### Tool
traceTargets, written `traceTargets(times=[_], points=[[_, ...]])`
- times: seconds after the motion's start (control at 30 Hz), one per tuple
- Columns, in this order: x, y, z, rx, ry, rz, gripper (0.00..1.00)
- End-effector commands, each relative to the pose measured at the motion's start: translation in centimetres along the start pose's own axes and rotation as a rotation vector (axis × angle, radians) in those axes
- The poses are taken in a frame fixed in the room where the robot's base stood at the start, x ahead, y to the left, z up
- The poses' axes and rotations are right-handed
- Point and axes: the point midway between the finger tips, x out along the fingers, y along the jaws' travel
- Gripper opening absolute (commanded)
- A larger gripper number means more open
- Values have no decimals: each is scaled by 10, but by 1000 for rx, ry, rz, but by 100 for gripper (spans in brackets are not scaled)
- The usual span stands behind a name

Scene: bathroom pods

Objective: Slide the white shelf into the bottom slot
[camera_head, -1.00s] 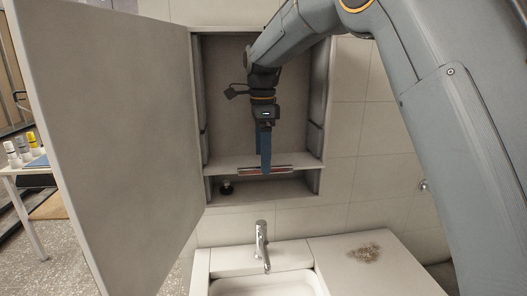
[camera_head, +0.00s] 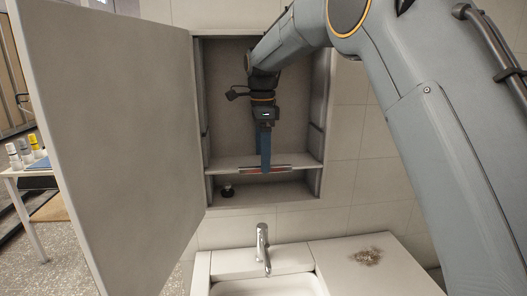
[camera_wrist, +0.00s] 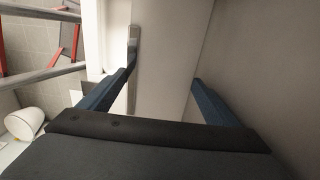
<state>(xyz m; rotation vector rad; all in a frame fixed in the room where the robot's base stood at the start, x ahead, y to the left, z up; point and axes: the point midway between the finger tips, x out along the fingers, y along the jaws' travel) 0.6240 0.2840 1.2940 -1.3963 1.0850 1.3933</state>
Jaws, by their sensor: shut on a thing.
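The white shelf (camera_head: 225,162) lies roughly level across the lower part of the open cabinet (camera_head: 328,120). My gripper (camera_head: 265,168) reaches down inside the cabinet and is shut on the shelf near the middle of its front edge. In the wrist view my two blue fingers (camera_wrist: 165,80) stand apart, with a pale surface between and beyond them. The low space under the shelf, the bottom of the cabinet (camera_head: 285,190), is visible. Whether the shelf's ends sit in slots cannot be told.
The large cabinet door (camera_head: 120,130) stands open on the left. A small dark round object (camera_head: 227,191) sits in the bottom space. A faucet (camera_head: 262,245) and sink (camera_head: 265,287) are below. A side table (camera_head: 25,172) with bottles is at far left.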

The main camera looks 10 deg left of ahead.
Motion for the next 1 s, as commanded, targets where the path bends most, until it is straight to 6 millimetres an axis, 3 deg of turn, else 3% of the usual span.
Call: traceTargets(times=[0.37,0.4,0.5,0.87,1.0], points=[[0,-9,0,0,0,-1,52],[0,-9,0,0,0,-1,87],[-1,-9,0,0,0,-2,100],[-2,-10,-1,1,-1,-6,100],[-12,-11,-1,2,-1,-9,100]])
